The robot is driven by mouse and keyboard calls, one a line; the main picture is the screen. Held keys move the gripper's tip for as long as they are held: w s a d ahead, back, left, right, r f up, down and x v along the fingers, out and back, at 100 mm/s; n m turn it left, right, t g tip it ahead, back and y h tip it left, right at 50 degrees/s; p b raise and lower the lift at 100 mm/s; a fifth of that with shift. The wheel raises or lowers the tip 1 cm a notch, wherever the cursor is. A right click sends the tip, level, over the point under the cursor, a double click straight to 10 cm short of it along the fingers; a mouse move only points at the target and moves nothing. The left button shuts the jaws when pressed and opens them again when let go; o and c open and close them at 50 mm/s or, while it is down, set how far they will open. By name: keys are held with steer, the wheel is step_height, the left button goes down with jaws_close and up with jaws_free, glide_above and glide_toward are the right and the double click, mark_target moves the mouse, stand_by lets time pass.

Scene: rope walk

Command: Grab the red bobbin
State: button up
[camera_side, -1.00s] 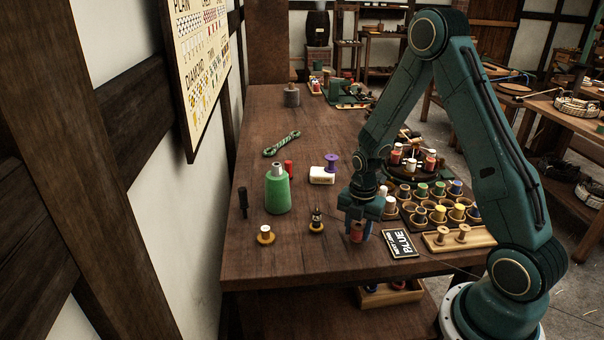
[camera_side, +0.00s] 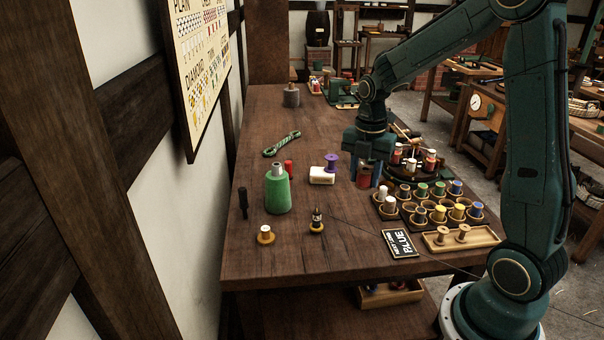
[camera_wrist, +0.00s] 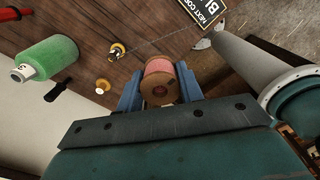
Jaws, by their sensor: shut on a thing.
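The red bobbin (camera_wrist: 158,68) is between the two blue fingers of my gripper (camera_wrist: 160,90) in the wrist view, its brown wooden end towards the camera. In the side view the bobbin (camera_side: 363,181) shows low between the fingers of my gripper (camera_side: 368,174). Whether the red bobbin is clear of the table is hard to tell.
A green cone (camera_side: 277,192) stands left, with a small red object (camera_side: 289,168) behind it. A bobbin rack (camera_side: 420,207) and a round carousel (camera_side: 420,175) are close on the right. A "BLUE" card (camera_side: 400,244) lies near the front edge. The front middle is mostly clear.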

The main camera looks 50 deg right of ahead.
steer(key=shift+r, duration=0.75)
steer(key=shift+w, duration=0.1)
